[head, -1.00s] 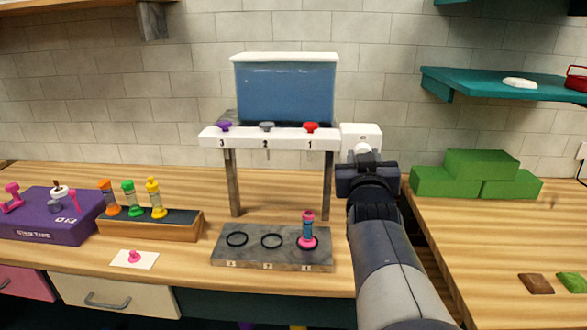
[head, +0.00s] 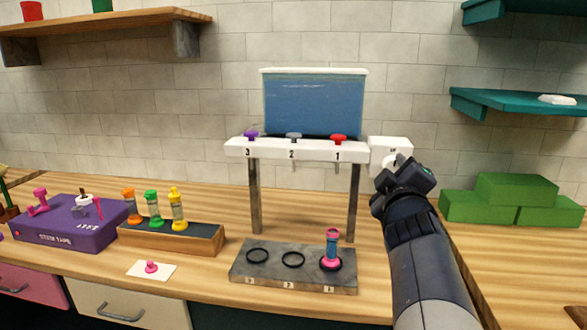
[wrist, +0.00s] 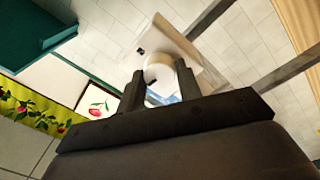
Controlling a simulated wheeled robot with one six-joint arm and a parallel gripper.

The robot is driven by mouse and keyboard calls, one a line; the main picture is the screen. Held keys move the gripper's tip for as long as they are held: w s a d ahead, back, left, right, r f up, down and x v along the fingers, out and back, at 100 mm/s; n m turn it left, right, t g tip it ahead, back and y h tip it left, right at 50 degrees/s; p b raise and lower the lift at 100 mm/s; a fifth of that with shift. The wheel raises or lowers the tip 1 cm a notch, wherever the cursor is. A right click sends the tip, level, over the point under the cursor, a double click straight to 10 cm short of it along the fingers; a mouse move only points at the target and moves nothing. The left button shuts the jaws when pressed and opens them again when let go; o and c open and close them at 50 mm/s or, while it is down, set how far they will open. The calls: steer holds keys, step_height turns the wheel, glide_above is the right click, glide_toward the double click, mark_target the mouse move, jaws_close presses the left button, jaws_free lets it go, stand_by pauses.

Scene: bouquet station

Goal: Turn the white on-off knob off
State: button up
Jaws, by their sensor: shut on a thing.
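The white on-off knob (wrist: 159,68) is round and sits on a white square box (head: 391,144) at the right end of the white shelf. My gripper (wrist: 160,84) is shut on the knob, one finger on each side of it in the wrist view. In the head view my gripper (head: 397,166) is tilted over and hides most of the knob. The box looks slanted in the wrist view. I cannot read any on or off mark.
A blue tank (head: 313,105) stands behind the shelf (head: 270,150), which carries purple, grey and red taps. Below is a grey base (head: 265,275) with a small pink-and-blue vial. Green blocks (head: 500,200) lie to the right, a teal shelf (head: 520,102) above them.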

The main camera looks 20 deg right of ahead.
steer(key=shift+n, duration=0.6)
steer(key=o, duration=1)
